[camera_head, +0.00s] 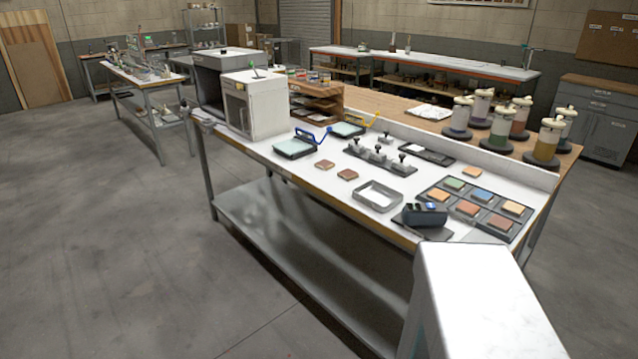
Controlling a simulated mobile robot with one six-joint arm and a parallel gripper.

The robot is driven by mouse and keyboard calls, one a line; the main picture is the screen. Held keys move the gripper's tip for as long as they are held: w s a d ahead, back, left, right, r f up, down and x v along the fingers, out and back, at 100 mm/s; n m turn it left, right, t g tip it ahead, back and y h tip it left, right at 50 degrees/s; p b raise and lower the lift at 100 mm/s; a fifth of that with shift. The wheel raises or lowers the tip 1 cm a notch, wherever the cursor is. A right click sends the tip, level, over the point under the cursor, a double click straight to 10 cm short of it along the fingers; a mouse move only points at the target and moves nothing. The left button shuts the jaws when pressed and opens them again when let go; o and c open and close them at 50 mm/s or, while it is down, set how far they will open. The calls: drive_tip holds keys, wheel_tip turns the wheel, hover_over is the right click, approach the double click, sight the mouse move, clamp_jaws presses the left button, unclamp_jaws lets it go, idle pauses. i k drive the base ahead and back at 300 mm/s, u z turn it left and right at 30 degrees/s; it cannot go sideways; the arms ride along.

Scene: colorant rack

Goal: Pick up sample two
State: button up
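Several small square samples sit in a dark compartment tray (451,217) at the near right of the white-topped bench. They include a green sample (454,184), a blue sample (482,195), a yellow-orange sample (438,195), an orange sample (467,208), a light orange sample (513,208) and a red-brown sample (501,223). Two brown samples (324,164) (347,174) lie loose left of the middle. An orange sample (472,172) lies behind the tray. No readable label shows which is sample two. My gripper is not in view.
The bench (310,184) also holds an empty grey tray (365,198), a dark blue device (425,214), a row of small stamp-like tools (380,158) and a white cabinet (255,104). Capped jars (497,127) stand along the back right. Floor (110,250) at left is clear.

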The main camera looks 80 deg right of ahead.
sight(348, 174)
drive_tip(key=u, duration=0.6)
drive_tip(key=k, duration=1.8)
drive_tip(key=z, duration=0.9)
